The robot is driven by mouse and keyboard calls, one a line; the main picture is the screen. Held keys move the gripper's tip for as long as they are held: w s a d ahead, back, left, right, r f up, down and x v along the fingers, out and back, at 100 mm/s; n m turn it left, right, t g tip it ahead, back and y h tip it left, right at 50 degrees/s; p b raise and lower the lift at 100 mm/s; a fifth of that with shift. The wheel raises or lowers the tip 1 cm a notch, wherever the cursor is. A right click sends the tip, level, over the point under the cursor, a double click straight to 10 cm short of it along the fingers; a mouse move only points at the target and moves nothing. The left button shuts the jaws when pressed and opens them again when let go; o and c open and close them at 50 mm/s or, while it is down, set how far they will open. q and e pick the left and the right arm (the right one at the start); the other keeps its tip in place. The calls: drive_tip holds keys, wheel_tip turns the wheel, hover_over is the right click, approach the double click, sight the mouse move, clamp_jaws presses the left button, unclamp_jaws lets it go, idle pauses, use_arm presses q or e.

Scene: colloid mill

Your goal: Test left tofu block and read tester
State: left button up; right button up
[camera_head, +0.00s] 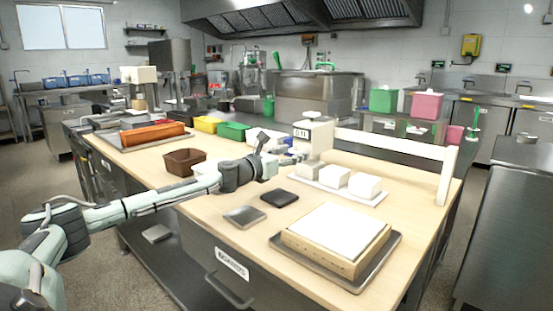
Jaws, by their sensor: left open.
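Three pale tofu blocks stand in a row on a light tray (345,194) on the wooden table. The middle block (335,177) and the right block (365,186) are white. The tester (319,139) is a whitish upright device with a small display (302,133); its characters are too small to read surely. My left gripper (288,158) is open beside the tester, left of the left block. Its fingertips are small and partly hard to make out. My right gripper is out of view.
A white slab in a wooden frame (336,232) lies on a tray at the front right. A dark pad (279,198), a grey plate (244,217) and a brown basket (184,162) are nearby. A cream rail (393,146) spans the table behind the blocks.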

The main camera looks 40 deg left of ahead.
use_arm(q)
drive_tip(key=shift+s+a, duration=0.1)
drive_tip(key=shift+s, duration=4.55)
drive_tip(key=shift+s+r, duration=0.1)
drive_tip(key=shift+s, duration=0.7)
drive_tip(key=shift+s, duration=0.1)
